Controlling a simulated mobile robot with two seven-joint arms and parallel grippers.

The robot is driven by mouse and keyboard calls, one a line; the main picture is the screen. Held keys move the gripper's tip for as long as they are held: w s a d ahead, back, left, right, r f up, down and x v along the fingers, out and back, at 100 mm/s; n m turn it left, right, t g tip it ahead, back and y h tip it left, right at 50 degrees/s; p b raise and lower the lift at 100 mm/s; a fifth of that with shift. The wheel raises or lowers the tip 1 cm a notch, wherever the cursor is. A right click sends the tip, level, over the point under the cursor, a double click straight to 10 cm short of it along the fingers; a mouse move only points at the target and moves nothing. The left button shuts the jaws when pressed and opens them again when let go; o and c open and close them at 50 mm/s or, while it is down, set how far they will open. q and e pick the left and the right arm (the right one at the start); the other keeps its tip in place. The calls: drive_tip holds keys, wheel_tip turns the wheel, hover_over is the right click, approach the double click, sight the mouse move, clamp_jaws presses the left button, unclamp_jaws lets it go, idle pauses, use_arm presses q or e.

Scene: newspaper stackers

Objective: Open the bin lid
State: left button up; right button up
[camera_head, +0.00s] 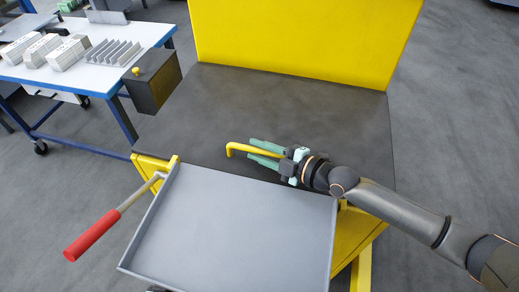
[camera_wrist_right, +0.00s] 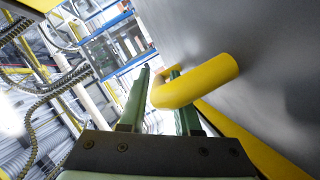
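The bin lid looks to be the wide dark grey panel (camera_head: 270,105), lying shut in front of an upright yellow panel. A bent yellow handle (camera_head: 234,149) stands near its front edge. My right gripper (camera_head: 256,152) is at this handle, with its green fingers apart, one on each side of the bar in the head view. In the right wrist view the handle (camera_wrist_right: 200,82) crosses in front of one finger, and the fingers (camera_wrist_right: 160,85) are open. Whether they touch the bar I cannot tell.
A grey tray (camera_head: 235,225) adjoins the lid's front edge. A lever with a red grip (camera_head: 92,236) sticks out at left. A dark box with a yellow button (camera_head: 153,82) stands at the lid's left edge. A blue-framed table (camera_head: 85,83) with parts stands further left.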

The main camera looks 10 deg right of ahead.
clamp_jaws()
idle(1.1)
